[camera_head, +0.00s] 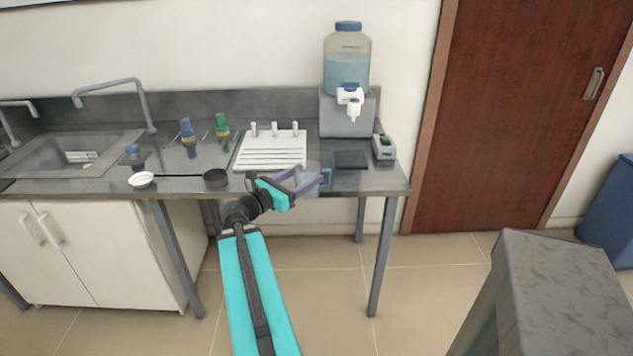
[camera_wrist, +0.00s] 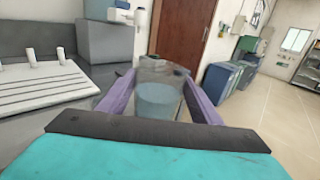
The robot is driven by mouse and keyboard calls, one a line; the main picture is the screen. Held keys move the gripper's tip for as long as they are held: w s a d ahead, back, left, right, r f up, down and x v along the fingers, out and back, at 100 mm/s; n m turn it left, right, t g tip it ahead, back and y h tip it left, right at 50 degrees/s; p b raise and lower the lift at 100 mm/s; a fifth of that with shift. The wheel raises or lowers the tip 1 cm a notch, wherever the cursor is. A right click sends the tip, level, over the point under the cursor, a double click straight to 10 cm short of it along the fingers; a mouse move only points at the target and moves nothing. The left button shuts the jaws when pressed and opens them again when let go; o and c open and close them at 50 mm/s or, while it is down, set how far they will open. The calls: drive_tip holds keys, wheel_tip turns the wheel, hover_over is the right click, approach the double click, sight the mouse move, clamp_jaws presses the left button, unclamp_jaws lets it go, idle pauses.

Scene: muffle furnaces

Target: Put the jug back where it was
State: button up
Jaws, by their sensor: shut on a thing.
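The jug (camera_wrist: 158,100) is a clear vessel with pale bluish liquid in its lower part. It stands between the purple fingers of my gripper (camera_wrist: 160,105) in the wrist view and looks roughly upright. In the head view my gripper (camera_head: 307,182) is shut on the jug (camera_head: 311,186) near the front edge of the steel table (camera_head: 350,187). The fingers hide part of the jug there. I cannot tell whether its base touches the table.
A water dispenser (camera_head: 346,75) with a white tap stands at the table's back right, a dark flat pad (camera_head: 351,160) before it. A small device (camera_head: 384,147) is at right, a white rack (camera_head: 270,152) at left.

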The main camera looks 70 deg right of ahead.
drive_tip(key=shift+s+d, duration=0.1)
idle(0.3)
drive_tip(key=w+d+f+p, duration=0.1)
drive_tip(key=w+d+p, duration=0.2)
drive_tip(key=d, duration=1.2)
drive_tip(key=shift+d+f, duration=0.25)
drive_tip(key=shift+d, duration=0.05)
drive_tip(key=shift+w, duration=0.1)
drive_tip(key=shift+f+p, duration=0.45)
drive_tip(key=shift+f, duration=1.3)
drive_tip(key=shift+f, duration=0.1)
drive_tip(key=o, duration=1.4)
drive_tip(key=shift+c, duration=0.2)
drive_tip(key=b+v, duration=0.2)
drive_tip(key=v, duration=1)
